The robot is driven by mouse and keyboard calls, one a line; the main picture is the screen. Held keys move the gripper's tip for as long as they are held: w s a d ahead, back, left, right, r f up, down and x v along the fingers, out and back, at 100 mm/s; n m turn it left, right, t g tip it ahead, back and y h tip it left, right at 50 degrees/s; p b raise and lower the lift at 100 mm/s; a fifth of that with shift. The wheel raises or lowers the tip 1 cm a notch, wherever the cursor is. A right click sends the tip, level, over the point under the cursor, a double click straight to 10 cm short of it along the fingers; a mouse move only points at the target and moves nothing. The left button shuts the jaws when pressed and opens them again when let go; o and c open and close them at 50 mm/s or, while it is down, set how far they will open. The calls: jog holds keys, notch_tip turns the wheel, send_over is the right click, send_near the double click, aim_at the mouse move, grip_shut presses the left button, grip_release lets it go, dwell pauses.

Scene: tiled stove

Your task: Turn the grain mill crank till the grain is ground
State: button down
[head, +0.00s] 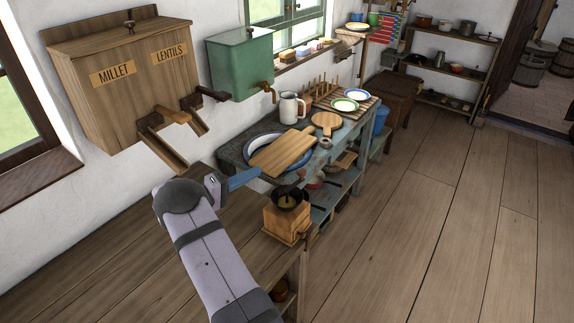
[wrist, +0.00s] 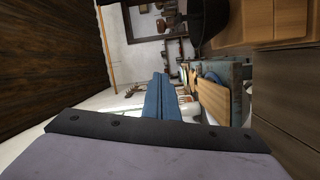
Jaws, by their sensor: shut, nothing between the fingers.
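The grain mill (head: 284,222) is a wooden box with a dark bowl-shaped hopper (head: 290,199) on top, near the right end of the wooden counter. My gripper (head: 257,173) has blue fingers. They are closed together and empty, above and to the left of the hopper in the head view. In the wrist view the closed fingers of my gripper (wrist: 160,77) point away from the camera. The mill's wooden body (wrist: 268,22) and dark hopper (wrist: 211,24) show at the upper right there, apart from the fingers. I cannot clearly make out the crank or any grain.
A wooden bin labelled millet and lentils (head: 130,75) hangs on the wall with chutes. Bare counter (head: 120,245) lies left of my arm; the floor (head: 440,200) is clear.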

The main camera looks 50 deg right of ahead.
jog(key=shift+s+d+f+n+p, duration=0.15)
jog(key=shift+s+d+n+p, duration=0.2)
jog(key=shift+s+d+p, duration=0.95)
jog(key=shift+s+d+f+n+p, duration=0.2)
jog(key=shift+s+d+n+p, duration=0.1)
jog(key=shift+s+d+p, duration=1)
jog(key=shift+s+d+f+n+p, duration=0.15)
jog(key=shift+s+d+n+p, duration=0.2)
jog(key=shift+s+d+p, duration=0.95)
jog(key=shift+w+d+b, duration=0.25)
jog(key=shift+b, duration=0.05)
jog(key=shift+s+d+f+m+g+y+b, duration=0.1)
jog(key=shift+s+m+g+y+b, duration=0.1)
jog(key=shift+m+g+b, duration=0.45)
jog(key=shift+s+d+f+m+g+y+b, duration=0.1)
jog(key=shift+m+g+y+b, duration=0.2)
jog(key=shift+b, duration=0.65)
